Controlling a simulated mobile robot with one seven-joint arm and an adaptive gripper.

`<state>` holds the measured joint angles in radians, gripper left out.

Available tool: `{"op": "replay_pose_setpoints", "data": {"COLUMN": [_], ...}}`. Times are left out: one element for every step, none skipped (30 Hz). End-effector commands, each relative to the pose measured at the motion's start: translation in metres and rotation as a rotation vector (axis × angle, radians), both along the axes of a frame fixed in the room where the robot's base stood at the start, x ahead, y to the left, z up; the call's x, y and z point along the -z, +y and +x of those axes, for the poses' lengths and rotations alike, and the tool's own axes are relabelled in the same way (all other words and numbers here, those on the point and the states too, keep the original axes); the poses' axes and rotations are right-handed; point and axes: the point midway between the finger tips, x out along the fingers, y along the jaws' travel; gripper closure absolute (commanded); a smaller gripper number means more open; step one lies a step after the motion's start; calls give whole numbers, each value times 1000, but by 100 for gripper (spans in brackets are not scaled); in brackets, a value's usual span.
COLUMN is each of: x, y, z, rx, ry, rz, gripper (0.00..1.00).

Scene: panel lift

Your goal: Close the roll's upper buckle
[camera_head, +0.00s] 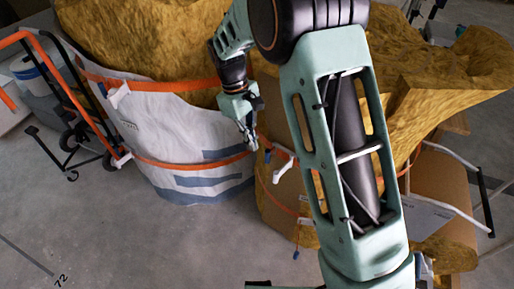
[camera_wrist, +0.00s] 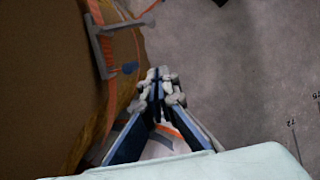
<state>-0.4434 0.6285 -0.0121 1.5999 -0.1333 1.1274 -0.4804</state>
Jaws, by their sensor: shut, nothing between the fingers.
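A brown roll (camera_head: 275,200) stands in the middle, bound by orange straps. Its upper white buckle (camera_head: 283,170) has a lever angled out from the roll; a small blue piece (camera_head: 267,157) is beside it. In the wrist view the brown roll (camera_wrist: 50,80) fills the left, with a grey-white buckle (camera_wrist: 102,45) and orange strap (camera_wrist: 134,45). A lower buckle (camera_head: 305,221) sits on the lower strap. My gripper (camera_head: 253,146) is shut and empty, above and left of the upper buckle, near the neighbouring white roll. Its fingertips (camera_wrist: 158,77) meet in the wrist view, apart from the buckle.
A white-and-blue wrapped roll (camera_head: 190,135) with orange straps and white buckles stands at left. An orange-and-black hand truck (camera_head: 75,100) is beside it. Cardboard-wrapped material (camera_head: 445,185) stands at right, partly behind my arm. Concrete floor (camera_head: 130,240) is clear in front.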

Motion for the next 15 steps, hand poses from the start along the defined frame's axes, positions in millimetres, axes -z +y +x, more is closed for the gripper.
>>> {"op": "replay_pose_setpoints", "data": {"x": [11,17,26,32,39,48,54,60,69,75,80,79,78,77,77], "y": [-3,-4,-6,-7,-8,-10,-11,-12,-14,-16,-17,-22,-26,-29,-33], "z": [-2,-3,-4,-5,-6,-8,-8,-9,-11,-11,-12,-14,-17,-19,-22], "rx": [0,0,0,0,0,0,0,0,0,0,1,3,3,3,2], "ry": [4,4,4,4,4,4,4,3,4,4,3,-1,-1,-2,0], "rz": [-2,-2,-2,-2,-2,-2,-2,-1,-2,-2,-2,-1,-1,0,0], "gripper": [100,100,100,100,100,100,100,100,100,100,100,100,100,100,100]}}
